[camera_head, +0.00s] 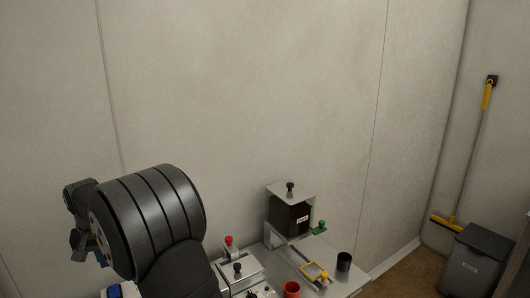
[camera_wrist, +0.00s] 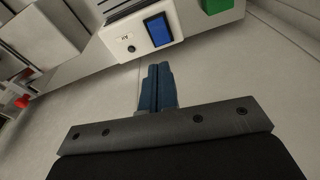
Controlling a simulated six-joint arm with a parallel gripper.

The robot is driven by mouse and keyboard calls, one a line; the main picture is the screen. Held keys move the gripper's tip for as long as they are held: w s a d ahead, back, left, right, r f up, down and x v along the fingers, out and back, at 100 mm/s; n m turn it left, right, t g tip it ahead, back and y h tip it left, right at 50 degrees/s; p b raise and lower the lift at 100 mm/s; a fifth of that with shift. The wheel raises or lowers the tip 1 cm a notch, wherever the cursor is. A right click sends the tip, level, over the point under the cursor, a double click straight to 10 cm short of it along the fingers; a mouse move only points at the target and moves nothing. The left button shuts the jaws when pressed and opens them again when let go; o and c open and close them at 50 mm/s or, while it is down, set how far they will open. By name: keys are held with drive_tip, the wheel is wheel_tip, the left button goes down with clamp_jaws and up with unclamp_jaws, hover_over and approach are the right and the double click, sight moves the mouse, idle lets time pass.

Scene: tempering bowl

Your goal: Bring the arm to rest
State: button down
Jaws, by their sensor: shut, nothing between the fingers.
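My gripper shows in the wrist view (camera_wrist: 158,70) with its two blue fingers together and nothing between them. It points at a pale wall or panel surface, just below a white device. In the head view my arm is raised at the lower left, and my gripper (camera_head: 101,258) is partly hidden behind the large dark arm joint. It is left of the bench and apart from the things on it.
A bench at the bottom centre holds a dark dispenser (camera_head: 290,217), a red cup (camera_head: 292,289), a black cup (camera_head: 344,262) and a yellow-framed part (camera_head: 314,271). In the wrist view, a white device has a blue screen (camera_wrist: 158,30). A grey bin (camera_head: 474,264) stands right.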

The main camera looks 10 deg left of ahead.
drive_tip(key=shift+w+d+r+m, duration=0.1)
drive_tip(key=shift+d+r+m, duration=0.1)
drive_tip(key=shift+r+m, duration=0.4)
drive_tip(key=shift+w+d+r+m, duration=0.15)
drive_tip(key=shift+r+m, duration=0.25)
drive_tip(key=shift+m, duration=0.4)
drive_tip(key=shift+s, duration=0.1)
drive_tip(key=n, duration=0.4)
approach(114, 291)
drive_tip(key=f, duration=0.5)
drive_tip(key=shift+a+f, duration=0.25)
drive_tip(key=shift+f, duration=0.1)
drive_tip(key=shift+r, duration=1.8)
drive_tip(key=shift+f, duration=0.1)
